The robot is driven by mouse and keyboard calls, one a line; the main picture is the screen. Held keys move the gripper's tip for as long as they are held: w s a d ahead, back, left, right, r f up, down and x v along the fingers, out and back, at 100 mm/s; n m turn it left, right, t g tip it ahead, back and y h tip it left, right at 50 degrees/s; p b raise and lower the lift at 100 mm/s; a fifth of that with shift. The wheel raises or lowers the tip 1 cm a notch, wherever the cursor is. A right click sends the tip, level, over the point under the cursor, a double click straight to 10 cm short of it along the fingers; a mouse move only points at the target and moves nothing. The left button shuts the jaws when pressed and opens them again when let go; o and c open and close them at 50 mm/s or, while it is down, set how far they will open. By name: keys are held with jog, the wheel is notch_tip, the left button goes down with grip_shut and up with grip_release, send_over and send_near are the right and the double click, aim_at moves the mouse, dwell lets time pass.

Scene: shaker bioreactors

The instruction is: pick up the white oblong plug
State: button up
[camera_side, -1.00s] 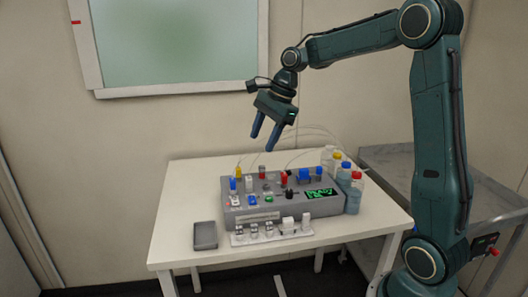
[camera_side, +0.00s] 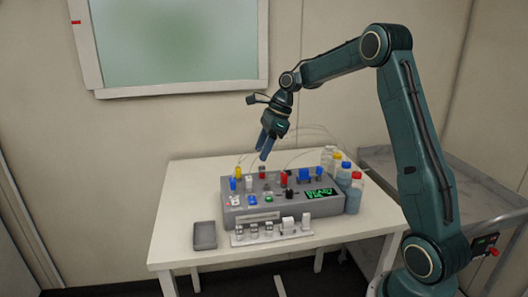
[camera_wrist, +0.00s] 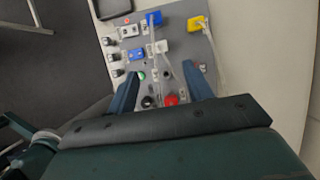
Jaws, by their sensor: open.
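The white oblong plug (camera_side: 249,183) appears to be the pale upright piece on the grey control box (camera_side: 262,216), beside a blue plug and a yellow plug. In the wrist view a small white piece (camera_wrist: 162,46) that looks like it sits between the blue plug and the finger tips. My gripper (camera_side: 265,156) is open and empty, pointing down above the back of the box. In the wrist view its two fingers (camera_wrist: 161,76) spread over the box, with nothing between them held.
Blue (camera_wrist: 155,19), yellow (camera_wrist: 197,23) and red (camera_wrist: 171,99) pieces stand close by on the box, with thin tubes. Capped bottles (camera_side: 354,195) stand at its right. A rail of small parts (camera_side: 272,238) and a grey tray (camera_side: 205,235) lie in front. The table's left side is clear.

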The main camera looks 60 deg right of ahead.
aim_at(249, 178)
jog(key=shift+x, duration=3.2)
jog(key=shift+x, duration=2.6)
jog(key=c, duration=1.1)
